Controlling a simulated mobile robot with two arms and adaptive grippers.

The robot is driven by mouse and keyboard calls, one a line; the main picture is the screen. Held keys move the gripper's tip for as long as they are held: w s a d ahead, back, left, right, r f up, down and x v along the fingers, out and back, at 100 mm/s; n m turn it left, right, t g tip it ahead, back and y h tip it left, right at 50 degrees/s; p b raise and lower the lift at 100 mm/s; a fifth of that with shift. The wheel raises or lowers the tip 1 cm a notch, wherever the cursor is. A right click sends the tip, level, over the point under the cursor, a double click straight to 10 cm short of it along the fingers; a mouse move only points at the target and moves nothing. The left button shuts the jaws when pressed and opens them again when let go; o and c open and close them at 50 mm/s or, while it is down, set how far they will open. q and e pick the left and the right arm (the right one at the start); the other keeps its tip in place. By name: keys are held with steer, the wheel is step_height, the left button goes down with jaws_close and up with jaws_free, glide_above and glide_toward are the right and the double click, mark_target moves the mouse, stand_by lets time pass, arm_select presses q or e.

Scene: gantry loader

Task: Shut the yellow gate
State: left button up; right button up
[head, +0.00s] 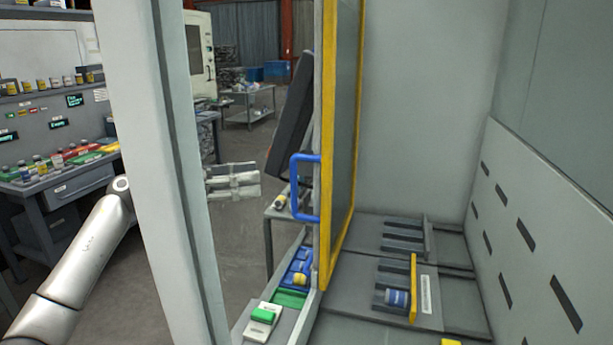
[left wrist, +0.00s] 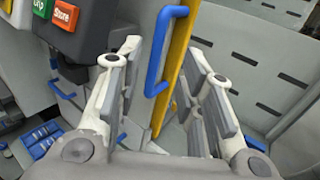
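The yellow gate (head: 357,120) is a tall panel in a yellow frame, seen at a steep angle in the head view. A wide gap lies between it and the grey post on the left. Its blue loop handle (head: 296,188) is on the near edge and also shows in the left wrist view (left wrist: 153,75). My left gripper (head: 255,181) is left of the handle and apart from it, its wrist hidden behind the post. In the left wrist view its fingers (left wrist: 166,62) are open, with the handle in line between them. My right gripper is not in view.
The grey post (head: 160,150) stands in front of my left arm. A dark control panel (head: 291,125) is behind the handle; its buttons show in the left wrist view (left wrist: 63,15). Slotted fixtures, one with a blue can (head: 397,298), sit inside at right. A parts ledge (head: 285,322) lies below.

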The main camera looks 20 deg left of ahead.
arm_select(q)
steer(key=shift+p+x, duration=2.2)
steer(key=shift+x, duration=2.95)
jaws_close()
